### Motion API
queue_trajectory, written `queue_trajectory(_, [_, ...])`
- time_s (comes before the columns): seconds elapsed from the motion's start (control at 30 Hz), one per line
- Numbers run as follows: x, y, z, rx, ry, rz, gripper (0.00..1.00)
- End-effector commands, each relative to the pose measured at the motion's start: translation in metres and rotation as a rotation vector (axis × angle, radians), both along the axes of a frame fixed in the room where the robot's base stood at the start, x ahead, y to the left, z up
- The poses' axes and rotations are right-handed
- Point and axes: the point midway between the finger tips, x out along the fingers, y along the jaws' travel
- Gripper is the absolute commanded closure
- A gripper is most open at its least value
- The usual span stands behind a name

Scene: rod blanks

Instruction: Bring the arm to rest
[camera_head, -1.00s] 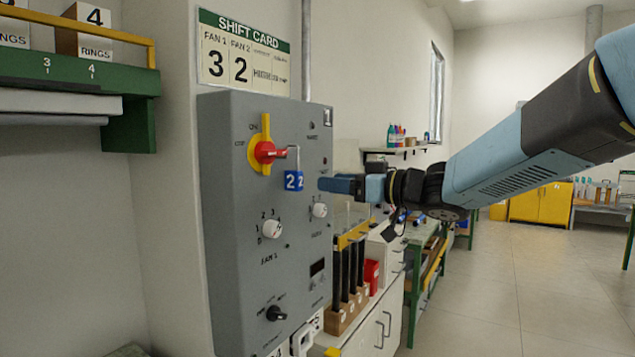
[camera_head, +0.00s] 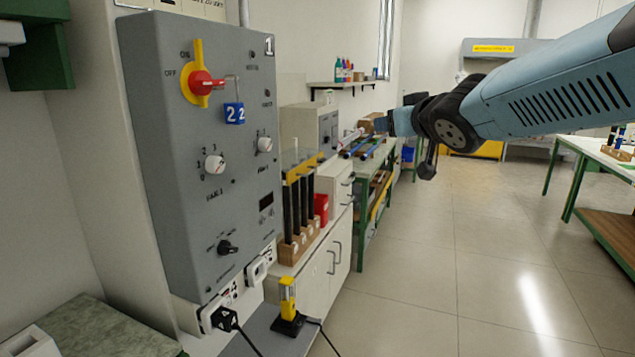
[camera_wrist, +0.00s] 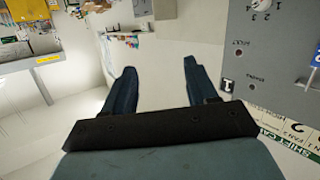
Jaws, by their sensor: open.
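My arm (camera_head: 540,90) reaches in from the right in the head view, with its wrist (camera_head: 450,122) to the right of the grey control panel (camera_head: 190,130). My gripper (camera_wrist: 158,68) shows clearly in the wrist view. Its two dark blue fingers are apart, with nothing between them. In the head view the fingers are hard to tell from the bench behind. The panel carries a red handle on a yellow plate (camera_head: 198,62) and a blue tag marked 2 (camera_head: 234,113) hanging on a shackle. My gripper is clear of both. The panel also shows in the wrist view (camera_wrist: 270,50).
Dark rods stand in a wooden rack (camera_head: 292,250) on white cabinets (camera_head: 325,265) beside the panel. A red bin (camera_head: 321,208) stands near them. A green bench (camera_head: 372,190) is farther back, another table (camera_head: 590,165) at right. The floor (camera_head: 450,270) between is clear.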

Motion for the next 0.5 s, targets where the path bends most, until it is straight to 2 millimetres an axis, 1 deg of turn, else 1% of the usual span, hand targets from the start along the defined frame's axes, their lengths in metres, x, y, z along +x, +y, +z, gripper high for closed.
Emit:
queue_trajectory(0.03, [-0.011,-0.017,-0.008,-0.01,0.043,-0.064,0.42])
queue_trajectory(0.1, [-0.026,-0.038,-0.021,-0.027,0.115,-0.143,0.42])
queue_trajectory(0.17, [-0.042,-0.054,-0.035,-0.037,0.187,-0.201,0.42])
queue_trajectory(0.2, [-0.054,-0.063,-0.044,-0.042,0.237,-0.236,0.42])
queue_trajectory(0.27, [-0.073,-0.074,-0.059,-0.048,0.316,-0.277,0.42])
queue_trajectory(0.33, [-0.097,-0.083,-0.076,-0.05,0.412,-0.312,0.42])
queue_trajectory(0.4, [-0.123,-0.089,-0.094,-0.048,0.514,-0.333,0.42])
queue_trajectory(0.5, [-0.159,-0.09,-0.115,-0.041,0.647,-0.335,0.42])
